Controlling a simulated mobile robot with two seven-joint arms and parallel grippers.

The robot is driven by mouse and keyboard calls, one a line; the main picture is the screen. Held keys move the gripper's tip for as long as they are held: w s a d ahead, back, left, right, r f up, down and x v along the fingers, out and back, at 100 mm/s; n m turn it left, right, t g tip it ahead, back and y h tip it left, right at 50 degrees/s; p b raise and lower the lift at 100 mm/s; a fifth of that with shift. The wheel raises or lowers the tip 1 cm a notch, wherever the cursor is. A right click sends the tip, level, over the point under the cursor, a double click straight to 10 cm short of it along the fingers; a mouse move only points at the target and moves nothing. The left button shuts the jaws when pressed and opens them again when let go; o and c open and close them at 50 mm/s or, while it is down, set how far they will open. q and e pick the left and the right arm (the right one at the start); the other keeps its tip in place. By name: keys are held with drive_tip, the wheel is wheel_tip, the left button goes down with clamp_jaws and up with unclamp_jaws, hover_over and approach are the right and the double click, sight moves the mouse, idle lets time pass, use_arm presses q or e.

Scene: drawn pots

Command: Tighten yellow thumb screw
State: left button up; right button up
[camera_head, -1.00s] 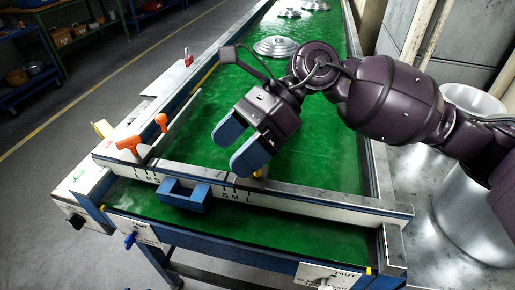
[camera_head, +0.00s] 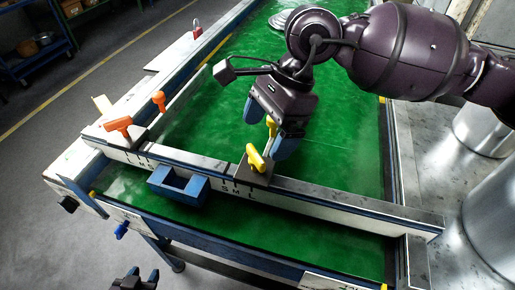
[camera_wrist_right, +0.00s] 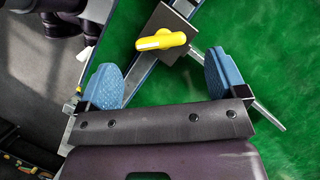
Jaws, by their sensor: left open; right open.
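The yellow thumb screw (camera_head: 256,157) sits on a metal block (camera_head: 252,175) on the pale rail across the green table. In the right wrist view the thumb screw (camera_wrist_right: 162,40) lies ahead of the gap between the open fingers of my right gripper (camera_wrist_right: 163,78), apart from both. My left gripper (camera_head: 135,281) shows dark at the bottom edge, open and empty, well away from the screw.
Two orange handles, one in front (camera_head: 118,125) and one behind (camera_head: 158,98), stand at the rail's left end. A blue open box (camera_head: 178,190) hangs on the rail's front. Metal pots (camera_head: 485,125) stand at right. The green tabletop (camera_head: 340,140) is mostly clear.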

sight(257, 152)
drive_tip(key=shift+x, duration=2.55)
drive_tip(key=shift+c, duration=0.2)
drive_tip(key=c, duration=0.9)
